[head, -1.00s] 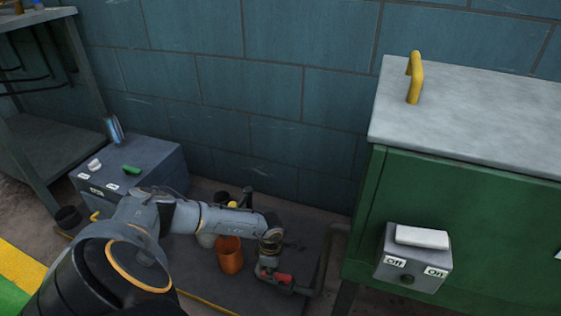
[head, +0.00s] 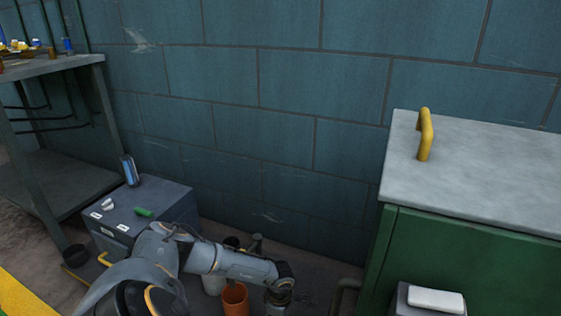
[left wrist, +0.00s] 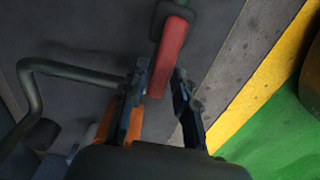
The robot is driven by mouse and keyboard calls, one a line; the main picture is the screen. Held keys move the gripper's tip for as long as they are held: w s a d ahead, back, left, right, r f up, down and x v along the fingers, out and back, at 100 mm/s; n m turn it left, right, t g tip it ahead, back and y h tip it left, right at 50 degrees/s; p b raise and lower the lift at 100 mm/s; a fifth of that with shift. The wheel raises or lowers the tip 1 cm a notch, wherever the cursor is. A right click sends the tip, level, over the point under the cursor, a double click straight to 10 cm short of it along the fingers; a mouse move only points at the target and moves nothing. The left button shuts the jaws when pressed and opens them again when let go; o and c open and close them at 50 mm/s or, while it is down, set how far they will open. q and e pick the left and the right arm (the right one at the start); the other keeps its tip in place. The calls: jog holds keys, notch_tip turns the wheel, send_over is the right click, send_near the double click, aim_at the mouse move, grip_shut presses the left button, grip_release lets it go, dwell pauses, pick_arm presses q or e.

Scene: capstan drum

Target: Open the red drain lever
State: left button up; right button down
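The red drain lever (left wrist: 172,50) shows in the left wrist view as a red bar on a dark fitting (left wrist: 175,12). My left gripper (left wrist: 161,72) is open there, with one finger on each side of the lever's near end. A gap shows between the right finger and the lever; I cannot tell whether the left finger touches it. In the head view my left arm reaches down to the bottom edge, where the gripper and the lever are out of frame. My right gripper is in neither view.
An orange cup (head: 235,299) stands beside my left arm. A bent dark pipe (left wrist: 70,70) runs left of the lever in the wrist view. A green cabinet (head: 440,260) with a yellow handle (head: 425,134) stands right. A grey box (head: 150,207) stands left, before a shelf (head: 60,66).

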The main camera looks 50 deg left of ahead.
pick_arm(q)
jog(key=shift+o, duration=0.5)
notch_tip(320, 180, up, 12)
dwell(0.3)
dwell(0.5)
